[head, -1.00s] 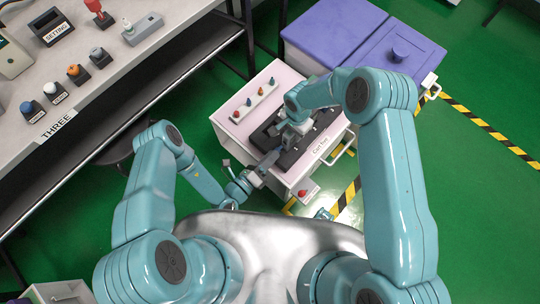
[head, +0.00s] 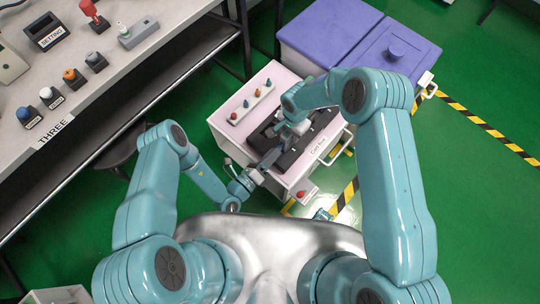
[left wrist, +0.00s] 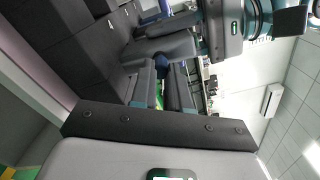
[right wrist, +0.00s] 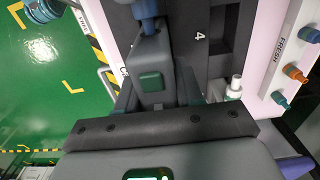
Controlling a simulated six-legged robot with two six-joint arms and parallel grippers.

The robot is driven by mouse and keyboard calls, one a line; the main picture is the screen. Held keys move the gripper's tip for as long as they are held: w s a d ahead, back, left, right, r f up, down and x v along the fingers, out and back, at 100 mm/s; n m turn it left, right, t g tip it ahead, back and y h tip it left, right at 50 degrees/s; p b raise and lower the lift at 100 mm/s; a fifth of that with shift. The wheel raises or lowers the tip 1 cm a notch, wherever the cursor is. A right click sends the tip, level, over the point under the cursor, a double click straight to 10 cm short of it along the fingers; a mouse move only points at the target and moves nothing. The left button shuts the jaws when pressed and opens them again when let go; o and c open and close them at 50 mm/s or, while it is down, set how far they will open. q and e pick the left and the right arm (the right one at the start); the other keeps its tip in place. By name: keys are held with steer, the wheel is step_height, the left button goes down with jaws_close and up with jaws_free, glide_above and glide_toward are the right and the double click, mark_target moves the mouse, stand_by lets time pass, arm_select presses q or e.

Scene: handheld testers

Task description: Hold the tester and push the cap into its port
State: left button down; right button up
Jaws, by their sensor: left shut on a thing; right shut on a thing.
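The tester is a grey handheld body with a green square on its face, seen in the right wrist view (right wrist: 152,72). My right gripper (right wrist: 150,98) is shut on it, one finger on each side, above the cart; this gripper also shows in the head view (head: 293,128). A blue cap (left wrist: 162,66) sits between the fingertips of my left gripper (left wrist: 162,84), which is shut on it. In the right wrist view the blue piece (right wrist: 148,10) is at the tester's far end and appears to meet it. How deep it sits in the port cannot be told.
The cart's pale top (head: 228,122) bears a black slotted tray (head: 262,137) and a rack (head: 251,103) of coloured caps, labelled FRESH. A white-capped piece (right wrist: 235,86) is beside the tester. A purple-lidded bin (head: 330,30) stands behind; a bench (head: 110,75) is left.

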arm_select(q)
steer(key=shift+w+d, duration=0.45)
steer(key=shift+w, duration=0.1)
steer(key=c, duration=1)
jaws_free()
steer(key=shift+c, duration=0.2)
steer(key=v, duration=1.2)
arm_select(e)
steer(key=o, duration=1.1)
